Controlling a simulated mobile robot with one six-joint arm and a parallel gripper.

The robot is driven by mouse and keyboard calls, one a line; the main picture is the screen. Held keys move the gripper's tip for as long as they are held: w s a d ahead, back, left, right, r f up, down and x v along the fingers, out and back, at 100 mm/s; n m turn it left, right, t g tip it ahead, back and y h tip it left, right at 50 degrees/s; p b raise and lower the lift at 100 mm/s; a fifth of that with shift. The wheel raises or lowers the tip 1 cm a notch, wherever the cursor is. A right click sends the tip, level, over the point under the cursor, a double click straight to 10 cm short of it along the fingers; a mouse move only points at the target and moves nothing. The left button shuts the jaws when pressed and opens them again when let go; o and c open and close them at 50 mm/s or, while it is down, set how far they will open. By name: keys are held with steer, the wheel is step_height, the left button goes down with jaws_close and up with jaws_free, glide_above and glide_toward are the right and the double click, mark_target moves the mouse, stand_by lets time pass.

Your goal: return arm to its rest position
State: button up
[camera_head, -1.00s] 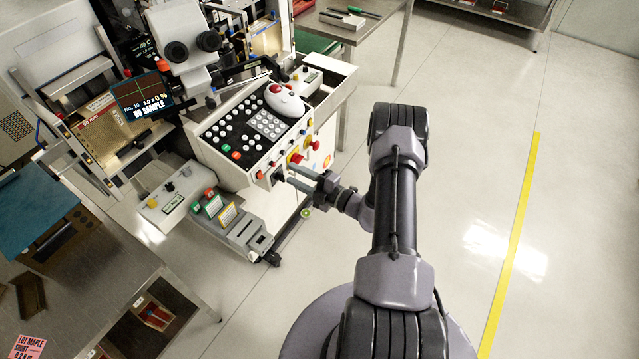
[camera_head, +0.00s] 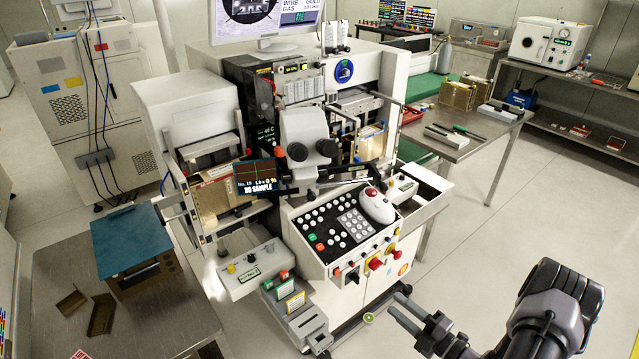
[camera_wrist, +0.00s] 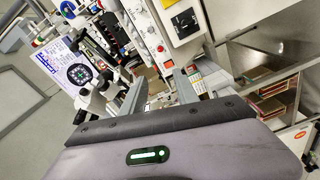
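My gripper (camera_head: 399,306) is at the lower right in the head view, in front of the wire bonder's (camera_head: 347,232) control panel. Its two grey fingers point toward the bonder's front and stand apart with nothing between them. The wrist view also shows the open fingers of my gripper (camera_wrist: 160,90) with a clear gap. My dark arm enters from the lower right corner and is bent; its lower part is cut off by the frame.
A steel table (camera_head: 60,285) with a blue-topped box (camera_head: 118,240) stands at the left. Another steel table (camera_head: 455,145) stands behind the bonder's right side. A shelf bench (camera_head: 560,85) lines the back right. The floor (camera_head: 480,230) right of the bonder is clear.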

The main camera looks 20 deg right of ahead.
steer(key=a+r+n+g+y+b, duration=0.1)
steer(key=a+r+n+g+y, duration=0.4)
steer(key=a+r+n+g, duration=1.25)
steer(key=s+a+r+n+t+h, duration=0.2)
steer(key=s+r+n+h, duration=0.1)
steer(key=n, duration=0.7)
steer(key=s+a+r+n+t+h+b, duration=0.1)
steer(key=s+r+n, duration=0.4)
steer(key=n, duration=0.5)
steer(key=s+a+r+n+t+h, duration=0.3)
steer(key=s+a+r+n+h, duration=0.1)
steer(key=n, duration=0.6)
steer(key=s+a+h, duration=0.1)
steer(key=s+h, duration=0.1)
steer(key=s, duration=0.1)
steer(key=shift+r+n+t+b, duration=0.3)
steer(key=shift+n+t+b, duration=0.05)
steer(key=shift+a, duration=0.1)
